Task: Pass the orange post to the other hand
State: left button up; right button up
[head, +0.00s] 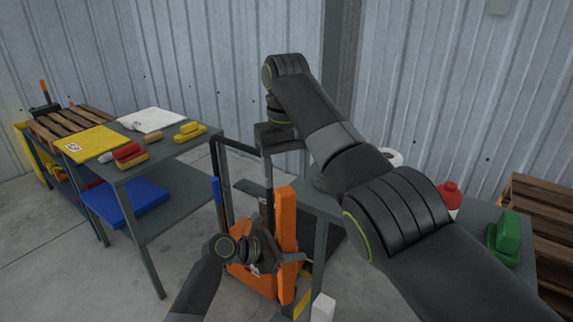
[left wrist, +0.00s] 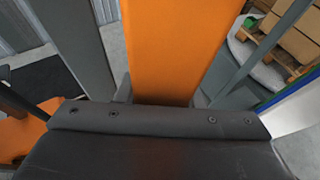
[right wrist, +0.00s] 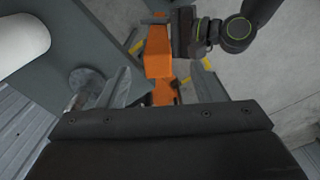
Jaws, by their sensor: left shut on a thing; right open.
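The orange post (head: 287,225) stands upright in the head view. My left gripper (head: 287,258) is shut on its lower part. The post fills the middle of the left wrist view (left wrist: 172,50), between the grey fingers. My right gripper (head: 287,168) is open and points down above the post's top end. In the right wrist view the post (right wrist: 158,52) lies ahead between the spread fingers, with no visible contact. My left gripper (right wrist: 190,35) shows beside it there.
A grey table (head: 185,150) at the left bears yellow and red items, with a blue mat (head: 125,200) on its shelf. An orange wheeled machine (head: 250,280) is behind my left gripper. A green item (head: 505,240) and wooden pallets (head: 540,215) are at the right.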

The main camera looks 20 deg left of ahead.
aim_at(286, 213)
pick_arm(q)
jog(key=shift+w, duration=0.1)
pick_arm(e)
notch_tip(286, 213, down, 11)
dwell(0.3)
jog(key=shift+c, duration=0.3)
jog(key=c, duration=1)
pick_arm(q)
jog(key=o, duration=1.1)
pick_arm(e)
jog(key=shift+c, duration=0.3)
